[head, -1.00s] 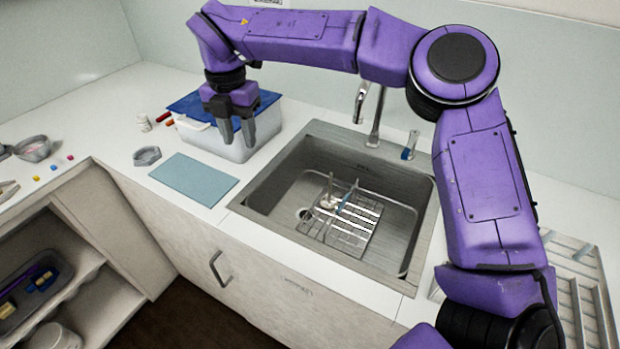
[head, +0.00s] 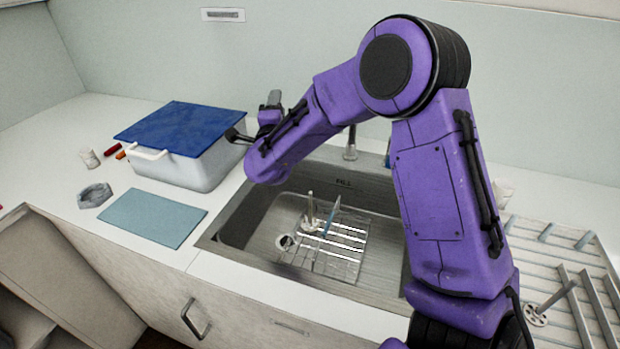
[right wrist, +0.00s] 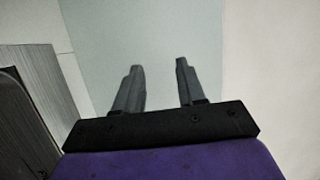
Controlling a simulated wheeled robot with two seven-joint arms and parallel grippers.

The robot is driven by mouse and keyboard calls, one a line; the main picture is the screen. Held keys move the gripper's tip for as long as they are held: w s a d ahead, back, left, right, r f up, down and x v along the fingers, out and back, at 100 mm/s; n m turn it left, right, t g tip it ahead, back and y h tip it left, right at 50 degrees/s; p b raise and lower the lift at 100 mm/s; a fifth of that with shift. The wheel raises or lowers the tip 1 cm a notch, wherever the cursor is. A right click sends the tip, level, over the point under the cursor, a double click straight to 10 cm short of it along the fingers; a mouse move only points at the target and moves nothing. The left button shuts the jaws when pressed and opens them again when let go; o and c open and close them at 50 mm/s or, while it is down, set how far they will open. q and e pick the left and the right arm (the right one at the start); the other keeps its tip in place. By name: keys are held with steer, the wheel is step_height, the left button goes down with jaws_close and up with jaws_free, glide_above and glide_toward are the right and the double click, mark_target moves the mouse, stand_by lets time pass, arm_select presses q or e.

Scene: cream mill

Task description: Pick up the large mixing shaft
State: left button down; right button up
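A shaft with a perforated disc (head: 535,316) lies tilted on the drying rack at the right in the head view, partly behind my right arm. Another grey shaft (head: 310,208) stands in the sink on a wire rack, beside a blue-handled tool (head: 332,215). I cannot tell by size which is the large mixing shaft. My right gripper (head: 254,116) is raised beside the blue-lidded box, apart from both shafts. In the right wrist view its fingers (right wrist: 159,64) are apart with nothing between them. My left gripper is out of view.
The steel sink (head: 232,258) is set in the white counter. The drying rack (head: 590,290) is to its right. A blue-lidded box (head: 185,170), a light blue mat (head: 135,205) and a grey faceted dish (head: 95,195) are on the left. The faucet (head: 350,150) is behind my arm.

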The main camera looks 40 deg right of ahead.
step_height(320, 180, down, 4)
steer(key=s+n+t+y+b, duration=0.25)
steer(key=n+t+y, duration=0.3)
steer(key=n, duration=0.65)
steer(key=n+g+y+b, duration=0.3)
steer(key=n+g+y, duration=0.45)
steer(key=n, duration=0.65)
glide_toward(310, 209)
steer(key=shift+t+y, duration=0.6)
steer(key=shift+y, duration=0.2)
steer(key=r, duration=0.1)
steer(key=w+r, duration=0.1)
steer(key=d+r, duration=0.1)
steer(key=shift+w+d+r, duration=0.1)
steer(key=shift+w+r, duration=0.15)
steer(key=shift+r, duration=0.1)
steer(key=x, duration=1)
steer(key=shift+f+n, duration=0.3)
steer(key=shift+f, duration=0.1)
jaws_close()
